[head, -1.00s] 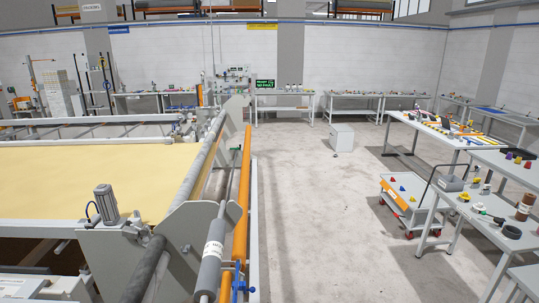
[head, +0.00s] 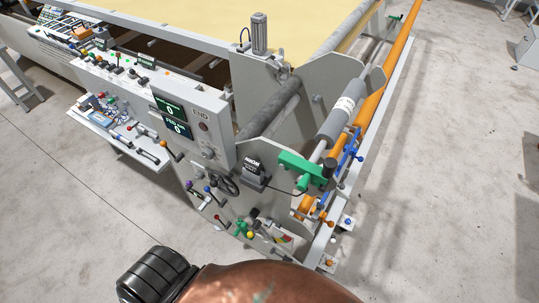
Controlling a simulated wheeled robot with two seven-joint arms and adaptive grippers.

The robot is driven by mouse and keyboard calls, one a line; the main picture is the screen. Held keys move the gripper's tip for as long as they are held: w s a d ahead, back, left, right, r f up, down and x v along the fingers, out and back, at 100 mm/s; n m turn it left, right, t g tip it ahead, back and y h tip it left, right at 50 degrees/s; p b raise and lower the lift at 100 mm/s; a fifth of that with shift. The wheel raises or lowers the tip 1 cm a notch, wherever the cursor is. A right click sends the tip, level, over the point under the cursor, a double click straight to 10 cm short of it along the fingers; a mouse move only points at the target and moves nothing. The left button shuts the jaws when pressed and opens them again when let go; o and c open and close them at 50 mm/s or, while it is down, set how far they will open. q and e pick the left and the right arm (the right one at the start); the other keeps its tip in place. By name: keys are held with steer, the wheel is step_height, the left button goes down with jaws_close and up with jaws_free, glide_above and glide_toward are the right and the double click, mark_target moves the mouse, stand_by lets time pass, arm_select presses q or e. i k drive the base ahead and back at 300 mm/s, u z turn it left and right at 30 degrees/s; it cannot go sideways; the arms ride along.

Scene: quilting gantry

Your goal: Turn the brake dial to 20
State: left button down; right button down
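I cannot pick out the brake dial with certainty at this size. The gantry's end plate carries a dark handwheel (head: 228,185) and, lower right, a small coloured scale (head: 284,238) with a dark part beside it. A dark labelled box (head: 252,170) stands right of the handwheel, with a cable running to a green bracket (head: 303,169) at the end of the grey roll (head: 339,121). No dial numbers are readable. Neither gripper shows.
The control panel (head: 219,140) has two dark displays and several knobs. A side shelf (head: 120,132) holds small tools. Several coloured levers (head: 207,190) stick out below the panel. An orange bar (head: 384,66) runs along the right side. Bare floor (head: 440,190) lies to the right.

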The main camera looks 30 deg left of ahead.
mark_target(207, 153)
steer(key=u, duration=1.8)
